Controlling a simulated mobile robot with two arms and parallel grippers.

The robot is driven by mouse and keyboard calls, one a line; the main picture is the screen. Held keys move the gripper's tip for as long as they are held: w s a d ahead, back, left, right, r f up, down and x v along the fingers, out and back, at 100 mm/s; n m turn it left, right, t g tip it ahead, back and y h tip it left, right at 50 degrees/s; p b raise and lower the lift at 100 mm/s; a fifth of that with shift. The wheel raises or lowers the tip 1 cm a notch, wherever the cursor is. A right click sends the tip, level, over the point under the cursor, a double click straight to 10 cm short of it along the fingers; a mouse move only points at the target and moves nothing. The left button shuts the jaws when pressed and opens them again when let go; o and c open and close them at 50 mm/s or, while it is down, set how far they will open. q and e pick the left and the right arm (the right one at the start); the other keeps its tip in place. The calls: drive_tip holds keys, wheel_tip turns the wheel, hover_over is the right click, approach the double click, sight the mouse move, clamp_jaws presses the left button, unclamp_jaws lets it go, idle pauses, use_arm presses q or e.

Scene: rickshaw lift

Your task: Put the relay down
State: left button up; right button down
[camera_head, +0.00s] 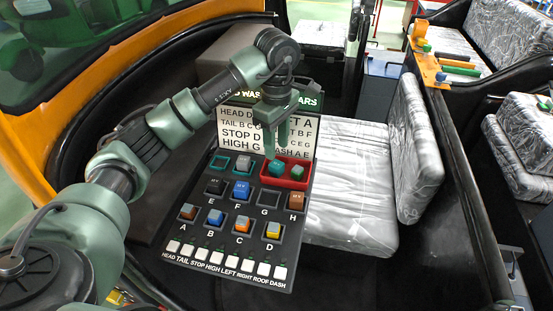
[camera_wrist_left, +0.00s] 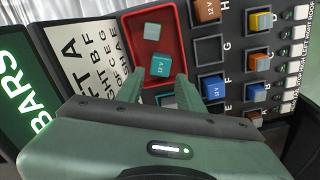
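My left gripper (camera_head: 277,150) points down over the red tray (camera_head: 291,185) at the upper right of the panel. Its fingers stand apart and look empty in the left wrist view (camera_wrist_left: 160,80). A teal relay (camera_head: 277,168) marked 12V is in the tray just beyond the fingertips; it shows in the wrist view (camera_wrist_left: 160,66) with gaps to both fingers. A second green-teal relay (camera_head: 297,173) lies further right in the tray, also in the wrist view (camera_wrist_left: 152,31). My right gripper is in neither view.
The black panel (camera_head: 182,240) has lettered sockets; E, F and H hold relays, socket G (camera_head: 268,200) is empty. Left of the tray are a teal-rimmed empty socket (camera_head: 220,163) and one holding a grey relay (camera_head: 244,162). A lettered board (camera_head: 240,130) stands behind; a wrapped seat (camera_head: 350,190) is right.

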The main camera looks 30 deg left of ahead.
sight(276, 164)
use_arm(q)
wheel_tip(276, 164, up, 6)
idle(0.6)
